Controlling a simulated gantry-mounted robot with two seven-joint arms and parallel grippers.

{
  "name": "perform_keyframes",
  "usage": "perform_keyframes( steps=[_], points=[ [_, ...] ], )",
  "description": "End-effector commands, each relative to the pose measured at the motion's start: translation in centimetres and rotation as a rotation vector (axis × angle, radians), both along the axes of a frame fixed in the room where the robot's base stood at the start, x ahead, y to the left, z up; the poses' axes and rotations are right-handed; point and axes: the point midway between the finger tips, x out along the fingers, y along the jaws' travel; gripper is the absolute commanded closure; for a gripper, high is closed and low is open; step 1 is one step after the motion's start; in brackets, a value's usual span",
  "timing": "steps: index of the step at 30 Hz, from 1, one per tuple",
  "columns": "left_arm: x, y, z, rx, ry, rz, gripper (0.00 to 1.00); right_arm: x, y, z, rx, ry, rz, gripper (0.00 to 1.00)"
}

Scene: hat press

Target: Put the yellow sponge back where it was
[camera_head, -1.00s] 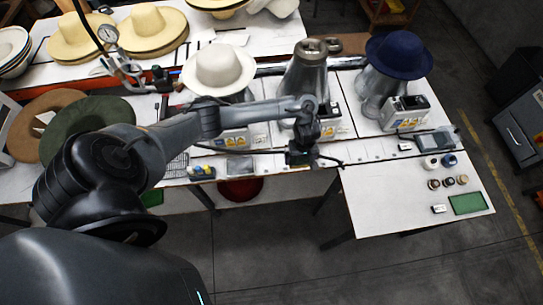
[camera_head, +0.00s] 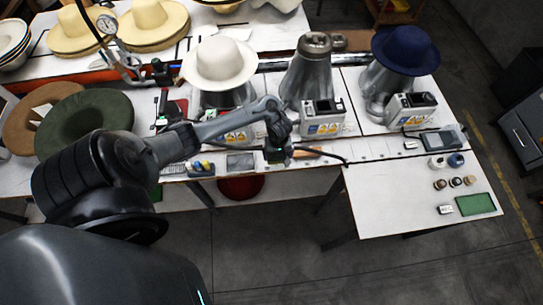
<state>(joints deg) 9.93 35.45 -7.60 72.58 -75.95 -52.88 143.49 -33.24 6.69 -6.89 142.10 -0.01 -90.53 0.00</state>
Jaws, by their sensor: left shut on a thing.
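My left arm reaches in from the left. Its gripper (camera_head: 277,155) points down at the front edge of the long white table, in front of the middle metal hat form. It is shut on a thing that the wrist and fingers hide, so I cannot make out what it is. I cannot pick out a yellow sponge for certain. Small yellow and blue things (camera_head: 201,167) sit in a dark holder at the table's front edge, left of the gripper. My right gripper is not in view.
A grey pad (camera_head: 240,161) lies left of the gripper, and an orange-brown strip (camera_head: 308,152) lies just right of it. Press control boxes (camera_head: 323,119) stand behind. A cream hat (camera_head: 219,63) and a blue hat (camera_head: 405,50) sit on forms. The right side table (camera_head: 390,205) is mostly clear.

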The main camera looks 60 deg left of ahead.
Motion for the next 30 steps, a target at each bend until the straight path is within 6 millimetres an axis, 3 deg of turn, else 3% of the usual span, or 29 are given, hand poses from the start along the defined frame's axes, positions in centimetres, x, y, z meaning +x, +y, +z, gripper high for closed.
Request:
perform_keyframes(
  steps=[3, 9, 13, 21, 30],
  points=[
    [-0.5, 1.9, -1.4, 0.001, 0.001, 0.002, 0.31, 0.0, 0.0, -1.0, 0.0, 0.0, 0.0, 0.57],
    [-0.9, 3.4, -2.1, 0.001, 0.0, 0.0, 0.31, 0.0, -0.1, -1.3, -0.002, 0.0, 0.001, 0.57],
    [-1.0, 3.6, -2.7, -0.001, 0.001, -0.001, 0.31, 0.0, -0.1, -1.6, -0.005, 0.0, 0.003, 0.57],
    [-0.9, 3.5, -5.8, 0.0, 0.0, -0.001, 0.31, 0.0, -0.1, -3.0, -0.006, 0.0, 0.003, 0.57],
    [-0.9, 3.5, -6.1, 0.0, -0.001, 0.0, 0.31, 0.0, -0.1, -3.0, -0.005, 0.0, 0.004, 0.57]
  ],
)
